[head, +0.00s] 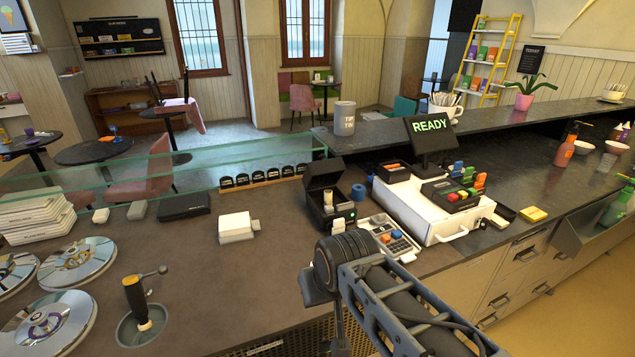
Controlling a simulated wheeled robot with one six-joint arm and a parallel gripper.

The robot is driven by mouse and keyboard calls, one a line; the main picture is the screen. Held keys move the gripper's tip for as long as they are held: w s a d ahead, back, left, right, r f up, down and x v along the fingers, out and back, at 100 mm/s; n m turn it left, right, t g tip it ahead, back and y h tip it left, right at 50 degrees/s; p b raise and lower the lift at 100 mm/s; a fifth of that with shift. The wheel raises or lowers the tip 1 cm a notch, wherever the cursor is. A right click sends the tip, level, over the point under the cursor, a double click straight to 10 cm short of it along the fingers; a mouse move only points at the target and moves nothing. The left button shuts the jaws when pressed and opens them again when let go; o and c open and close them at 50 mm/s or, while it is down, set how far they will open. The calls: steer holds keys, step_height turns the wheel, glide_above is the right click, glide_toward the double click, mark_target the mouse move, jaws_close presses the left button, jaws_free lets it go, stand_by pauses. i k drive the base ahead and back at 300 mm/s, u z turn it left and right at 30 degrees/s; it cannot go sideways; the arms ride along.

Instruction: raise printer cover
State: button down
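The black receipt printer (332,206) stands on the dark counter right of centre in the head view, with a small green light on its front. Its cover (325,174) stands raised at the back, and a pale paper roll (328,197) shows in the open body. My arm reaches in from the bottom right, with a thick dark joint in front of and below the printer, apart from it in the picture. I cannot make out my gripper's fingers.
A keypad terminal (388,237) and a white cash drawer (432,214) under a READY display (432,131) stand right of the printer. A white box (237,227) lies to the left. A glass guard (180,166) runs behind. Round metal lids (75,262) and a scoop well (140,325) lie at left.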

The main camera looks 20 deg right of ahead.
mark_target(322, 171)
steer(key=u, duration=2.15)
steer(key=k, duration=1.55)
steer(key=z, duration=1.75)
steer(key=i, duration=1)
steer(key=z, duration=0.1)
